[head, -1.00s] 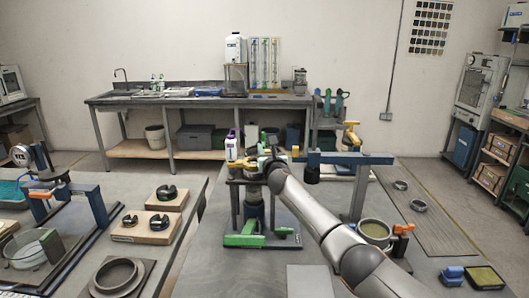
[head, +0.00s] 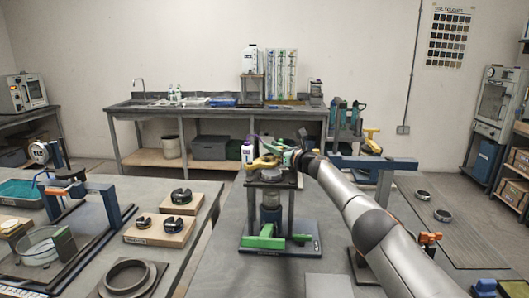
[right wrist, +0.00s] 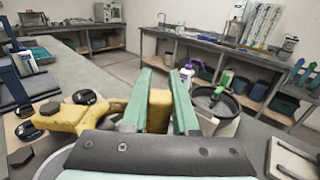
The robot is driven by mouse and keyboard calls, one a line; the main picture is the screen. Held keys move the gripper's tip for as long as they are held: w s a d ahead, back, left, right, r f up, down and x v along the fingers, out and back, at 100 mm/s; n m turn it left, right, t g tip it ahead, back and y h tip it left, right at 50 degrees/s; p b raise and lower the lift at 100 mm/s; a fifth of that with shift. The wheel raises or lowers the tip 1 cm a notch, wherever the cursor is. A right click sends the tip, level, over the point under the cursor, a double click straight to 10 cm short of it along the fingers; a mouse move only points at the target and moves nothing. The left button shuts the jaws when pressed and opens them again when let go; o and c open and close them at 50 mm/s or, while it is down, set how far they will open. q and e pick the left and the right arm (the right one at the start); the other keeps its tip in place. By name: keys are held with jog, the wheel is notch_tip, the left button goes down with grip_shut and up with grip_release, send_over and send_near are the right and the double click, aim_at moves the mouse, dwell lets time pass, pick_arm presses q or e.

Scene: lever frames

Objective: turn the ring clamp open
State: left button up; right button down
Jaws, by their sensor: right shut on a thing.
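The yellow ring clamp (head: 263,162) sits at the top of a dark upright stand (head: 268,215) with green parts at its foot. In the right wrist view a yellow block-like part of it (right wrist: 160,112) stands between my green fingers, and a yellow arm of it (right wrist: 72,118) reaches left with a dark hexagonal knob. My right gripper (right wrist: 158,100) is shut on this yellow part. In the head view my right gripper (head: 284,150) comes in from the right at the clamp, and its fingertips are small and partly hidden. My left gripper is not in view.
A blue-topped gantry (head: 375,164) stands right of the clamp, close to my right arm. A white bottle (head: 247,152) is behind the stand. Wooden blocks with black rings (head: 160,228) lie on the left table. Bare tabletop (head: 222,262) lies left of the stand.

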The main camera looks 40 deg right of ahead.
dwell(0.4)
jog(key=c, duration=0.7)
grip_release()
notch_tip(320, 180, up, 11)
jog(key=p, duration=0.9)
send_over(275, 163)
jog(key=shift+s+a+r, duration=0.35)
jog(key=shift+s+a, duration=0.35)
jog(key=shift+s, duration=0.15)
jog(key=shift+s+a+r, duration=0.3)
jog(key=shift+s+a, duration=0.4)
jog(key=shift+s, duration=0.1)
jog(key=shift+s+a+r, duration=0.35)
jog(key=shift+s+a, duration=0.35)
jog(key=shift+s, duration=0.15)
